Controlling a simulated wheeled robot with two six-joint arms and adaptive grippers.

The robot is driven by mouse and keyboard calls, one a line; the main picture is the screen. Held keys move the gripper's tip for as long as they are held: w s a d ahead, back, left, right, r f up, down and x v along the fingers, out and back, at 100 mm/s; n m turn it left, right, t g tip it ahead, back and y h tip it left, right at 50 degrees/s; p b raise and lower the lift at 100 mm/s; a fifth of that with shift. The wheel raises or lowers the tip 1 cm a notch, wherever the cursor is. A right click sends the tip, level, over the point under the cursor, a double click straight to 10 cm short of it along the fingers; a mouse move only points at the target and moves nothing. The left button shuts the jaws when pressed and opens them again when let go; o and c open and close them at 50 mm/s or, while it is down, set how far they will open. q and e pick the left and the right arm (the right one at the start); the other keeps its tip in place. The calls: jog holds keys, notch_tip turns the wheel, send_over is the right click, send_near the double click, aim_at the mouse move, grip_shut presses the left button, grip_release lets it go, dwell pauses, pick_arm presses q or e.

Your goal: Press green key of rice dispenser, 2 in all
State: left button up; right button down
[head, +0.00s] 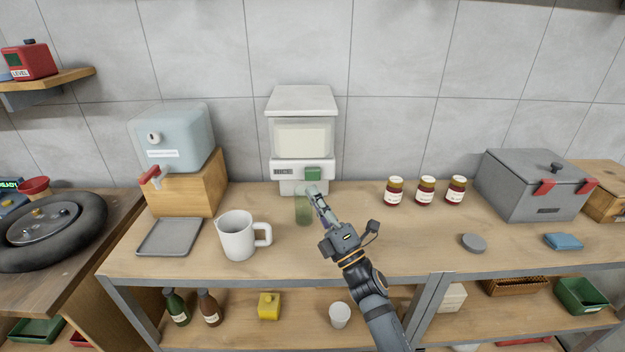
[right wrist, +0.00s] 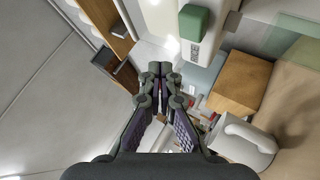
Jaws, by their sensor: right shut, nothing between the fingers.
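The rice dispenser (head: 301,142) is white with a clear front window and stands at the back of the counter. Its green key (head: 313,174) is on the lower front, right of a small label. The key also shows in the right wrist view (right wrist: 194,22), at the top. My right gripper (head: 312,192) is shut and empty. Its tips are just below and in front of the key in the head view; I cannot tell whether they touch the dispenser. A green translucent cup (head: 303,210) stands under the dispenser, partly hidden by the gripper. My left gripper is not in view.
A white mug (head: 237,236) and a grey tray (head: 170,237) stand to the left, before a blue water tank (head: 172,137) on a wooden block (head: 190,185). Several jars (head: 425,190) and a grey box (head: 533,186) are to the right.

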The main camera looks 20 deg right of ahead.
aim_at(309, 173)
jog(key=shift+w+d+b, duration=0.2)
jog(key=shift+w+d, duration=0.1)
jog(key=shift+w, duration=0.65)
jog(key=shift+w+d+b, duration=0.2)
jog(key=shift+w+d, duration=0.05)
jog(key=shift+w, duration=0.65)
jog(key=shift+w, duration=0.1)
jog(key=shift+w+d, duration=0.1)
jog(key=shift+w, duration=0.2)
jog(key=shift+w+d+b, duration=0.2)
jog(key=shift+w+b, duration=0.2)
jog(key=shift+w, duration=0.3)
dwell(0.9)
jog(key=shift+s, duration=0.1)
jog(key=shift+s+a+p, duration=0.15)
jog(key=shift+s, duration=0.4)
jog(key=shift+s+a+p, duration=0.15)
jog(key=shift+s, duration=0.35)
